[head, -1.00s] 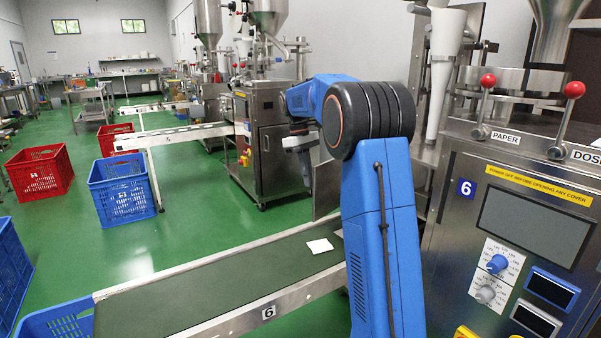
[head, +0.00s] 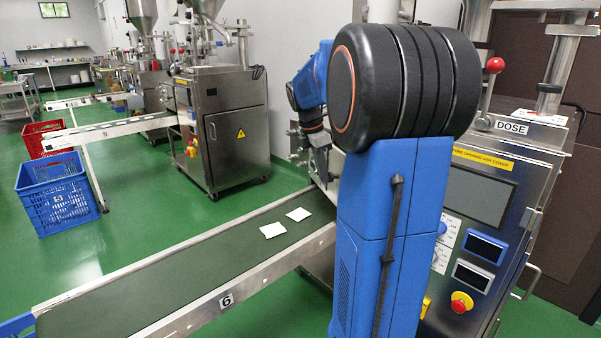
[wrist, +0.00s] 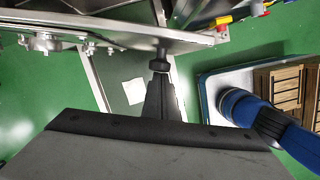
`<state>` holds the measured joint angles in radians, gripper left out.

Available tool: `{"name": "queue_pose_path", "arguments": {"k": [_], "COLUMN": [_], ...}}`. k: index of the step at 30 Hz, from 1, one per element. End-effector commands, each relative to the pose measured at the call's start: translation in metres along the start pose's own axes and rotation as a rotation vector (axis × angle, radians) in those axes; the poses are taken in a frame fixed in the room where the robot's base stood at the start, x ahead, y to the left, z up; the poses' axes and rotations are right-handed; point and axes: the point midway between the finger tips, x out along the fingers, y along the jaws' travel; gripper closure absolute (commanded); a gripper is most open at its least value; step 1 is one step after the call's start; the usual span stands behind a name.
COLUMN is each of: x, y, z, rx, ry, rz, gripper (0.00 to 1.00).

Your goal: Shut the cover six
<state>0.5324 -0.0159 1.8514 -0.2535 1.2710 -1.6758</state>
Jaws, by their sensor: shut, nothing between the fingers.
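Machine six (head: 478,200) is the steel packer at the right of the head view, partly hidden behind my blue arm. Its number shows on the belt's plate (head: 226,299). My gripper (head: 325,178) is beyond my arm, pointing down near the machine end of the belt. In the wrist view my gripper (wrist: 160,62) is shut and empty, its tip at the edge of a long steel panel (wrist: 120,27). This panel may be cover six; I cannot tell whether it touches the fingers or how far it stands open.
Another steel packer (head: 235,135) stands behind. A blue crate (head: 55,190) and a red crate (head: 45,137) stand at left. Green floor (head: 140,195) between them is clear.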

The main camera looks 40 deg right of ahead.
Motion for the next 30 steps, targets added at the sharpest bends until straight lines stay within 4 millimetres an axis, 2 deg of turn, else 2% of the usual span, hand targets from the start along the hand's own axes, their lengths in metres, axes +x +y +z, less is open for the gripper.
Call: {"name": "queue_pose_path", "arguments": {"k": [3, 12, 21, 30], "x": [0.007, 0.019, 0.026, 0.027], "y": [-0.006, -0.007, -0.003, -0.001], "z": [0.027, 0.077, 0.102, 0.109], "rx": [-0.087, -0.279, -0.276, -0.276], "ry": [0.000, 0.000, 0.001, -0.003], "rz": [0.022, 0.070, 0.069, 0.070], "gripper": [1.00, 1.00, 1.00, 1.00]}}
